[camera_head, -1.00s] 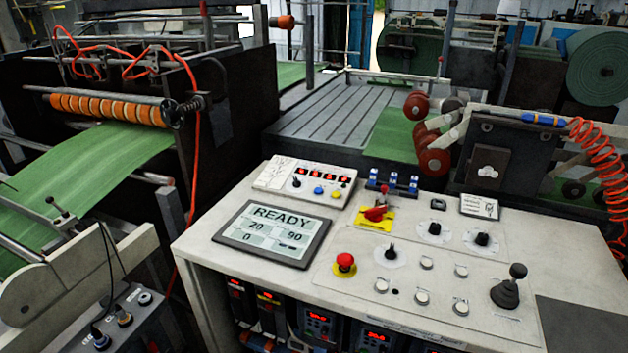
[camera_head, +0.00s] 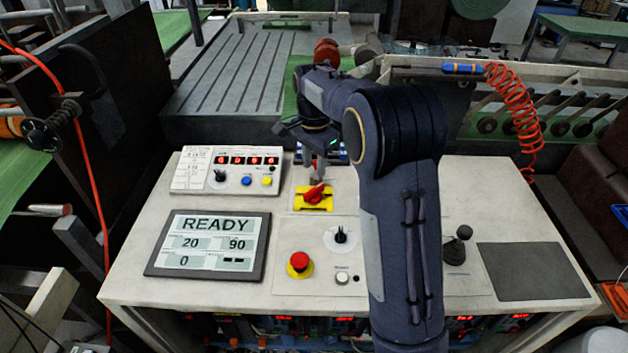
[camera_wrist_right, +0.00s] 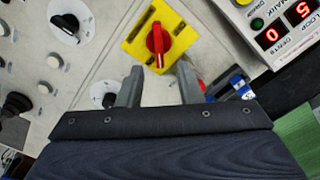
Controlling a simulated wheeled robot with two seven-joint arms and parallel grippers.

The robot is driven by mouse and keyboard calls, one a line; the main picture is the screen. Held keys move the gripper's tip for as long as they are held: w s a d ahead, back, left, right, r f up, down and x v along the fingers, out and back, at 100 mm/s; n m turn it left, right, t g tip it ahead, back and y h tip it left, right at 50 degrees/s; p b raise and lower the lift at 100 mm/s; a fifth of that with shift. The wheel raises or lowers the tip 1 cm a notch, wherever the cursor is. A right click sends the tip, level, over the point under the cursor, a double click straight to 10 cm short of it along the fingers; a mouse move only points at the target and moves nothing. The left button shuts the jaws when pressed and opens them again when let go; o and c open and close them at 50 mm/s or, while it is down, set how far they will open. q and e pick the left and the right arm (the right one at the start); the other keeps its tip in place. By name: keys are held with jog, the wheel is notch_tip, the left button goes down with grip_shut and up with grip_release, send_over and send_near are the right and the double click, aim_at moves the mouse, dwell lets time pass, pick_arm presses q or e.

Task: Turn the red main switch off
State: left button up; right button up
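The red main switch (camera_head: 315,193) is a red rotary handle on a yellow plate (camera_head: 326,205) on the pale control desk. In the right wrist view the red handle (camera_wrist_right: 158,40) stands just beyond the fingertips, in line with the gap between them. My right gripper (camera_head: 317,177) points down close above the switch in the head view. In the right wrist view its two grey fingers (camera_wrist_right: 159,80) are apart with nothing between them, and the handle looks clear of them. My left gripper is not in view.
A red emergency button (camera_head: 299,261) and a black knob (camera_head: 340,236) sit nearby on the desk. A READY display (camera_head: 210,245) lies left, below a box with red digits (camera_head: 227,170). A joystick (camera_head: 457,246) stands to the right. My right arm covers part of the desk.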

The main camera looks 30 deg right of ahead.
aim_at(315, 189)
notch_tip(315, 189, down, 7)
jog(key=shift+s+f+p, duration=0.1)
jog(key=shift+f+p, duration=0.1)
jog(key=shift+p, duration=0.1)
grip_shut()
